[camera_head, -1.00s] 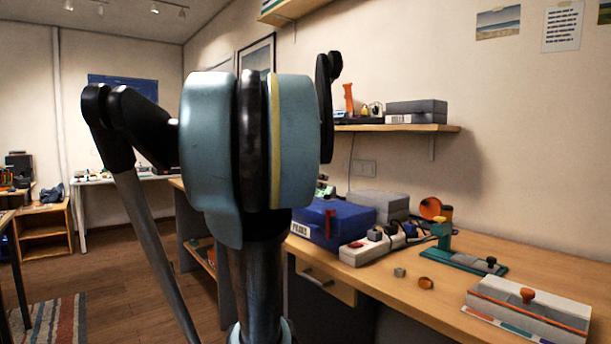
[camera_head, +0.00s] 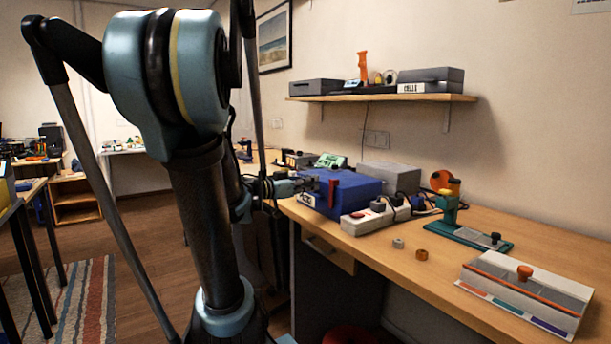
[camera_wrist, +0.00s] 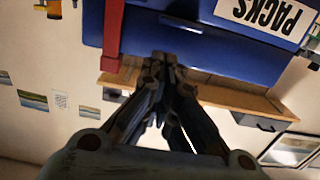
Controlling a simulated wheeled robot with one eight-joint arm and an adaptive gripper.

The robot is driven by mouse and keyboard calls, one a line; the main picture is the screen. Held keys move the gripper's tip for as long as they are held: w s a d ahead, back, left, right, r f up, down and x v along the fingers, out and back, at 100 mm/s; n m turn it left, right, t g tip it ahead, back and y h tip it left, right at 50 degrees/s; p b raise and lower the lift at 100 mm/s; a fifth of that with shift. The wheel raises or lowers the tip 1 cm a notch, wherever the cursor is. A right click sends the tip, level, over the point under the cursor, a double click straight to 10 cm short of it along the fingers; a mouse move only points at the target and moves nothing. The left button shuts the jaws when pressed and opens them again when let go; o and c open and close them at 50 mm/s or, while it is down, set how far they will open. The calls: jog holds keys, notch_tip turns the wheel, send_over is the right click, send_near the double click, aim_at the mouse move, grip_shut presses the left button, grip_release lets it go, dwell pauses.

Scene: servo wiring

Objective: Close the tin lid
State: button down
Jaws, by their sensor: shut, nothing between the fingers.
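The blue tin (camera_head: 352,195) stands on the workbench with a red upright piece on its front. In the wrist view the blue tin (camera_wrist: 210,60) appears upside down, with a white "PACKS" label (camera_wrist: 262,12) and the red piece (camera_wrist: 113,35). A seam runs across its front; I cannot tell whether the lid is fully down. My gripper (camera_head: 308,182) is at the tin's left front side, partly hidden against it. In the wrist view my gripper (camera_wrist: 163,62) is shut and empty, its tips in front of the tin. Contact cannot be told.
A white power strip (camera_head: 375,217) with plugs is right of the tin, and a grey box (camera_head: 388,178) behind it. A teal stand (camera_head: 470,235), two small rings and a white box with an orange knob (camera_head: 525,290) are further right. A shelf (camera_head: 385,97) hangs above.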

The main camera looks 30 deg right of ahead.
jog(key=shift+a+f, duration=0.2)
jog(key=shift+f, duration=0.8)
jog(key=shift+a+f, duration=0.15)
jog(key=shift+f, duration=0.8)
jog(key=a, duration=0.9)
jog(key=shift+a+r, duration=0.2)
jog(key=shift+r, duration=0.05)
jog(key=shift+f, duration=0.1)
